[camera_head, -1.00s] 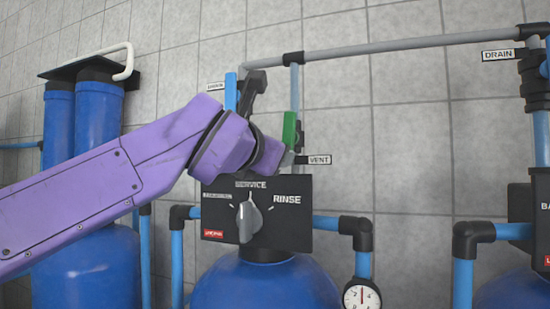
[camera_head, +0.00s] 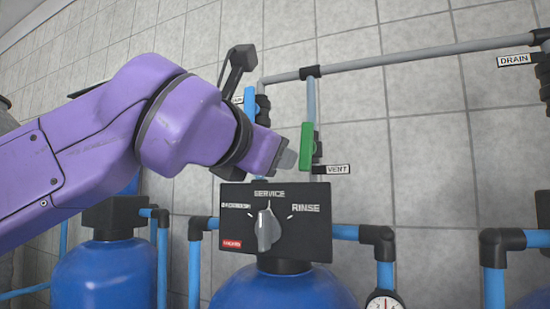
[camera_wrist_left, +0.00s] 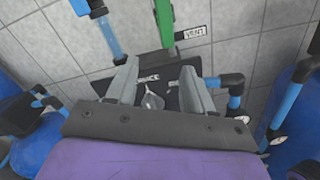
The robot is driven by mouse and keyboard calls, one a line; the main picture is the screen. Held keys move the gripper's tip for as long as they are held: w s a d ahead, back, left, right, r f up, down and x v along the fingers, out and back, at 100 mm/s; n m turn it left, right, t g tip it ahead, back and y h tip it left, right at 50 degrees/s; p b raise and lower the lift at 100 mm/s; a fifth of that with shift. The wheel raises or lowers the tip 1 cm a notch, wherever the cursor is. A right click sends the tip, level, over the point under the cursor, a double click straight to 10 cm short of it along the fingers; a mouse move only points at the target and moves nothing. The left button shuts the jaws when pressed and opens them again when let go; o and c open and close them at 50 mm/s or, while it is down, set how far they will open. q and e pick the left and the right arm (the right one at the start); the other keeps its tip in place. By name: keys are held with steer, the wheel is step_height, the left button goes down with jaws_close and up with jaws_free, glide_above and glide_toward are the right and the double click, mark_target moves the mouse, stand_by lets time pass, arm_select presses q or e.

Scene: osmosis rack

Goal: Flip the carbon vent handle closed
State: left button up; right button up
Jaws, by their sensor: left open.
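My right gripper is not in view.
A black control box (camera_head: 275,222) with a grey knob (camera_head: 268,230) sits below the gripper on a blue tank (camera_head: 265,290). A blue handle (camera_head: 249,105) stands left of the green one. A grey pipe (camera_head: 420,56) runs above to the DRAIN label (camera_head: 515,60).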

arm_select(q)
steer(key=shift+s+a, duration=0.1)
steer(key=shift+s, duration=0.15)
steer(key=b+v, duration=0.4)
steer(key=v, duration=0.6)
steer(key=shift+s, duration=0.25)
steer(key=shift+w, duration=0.15)
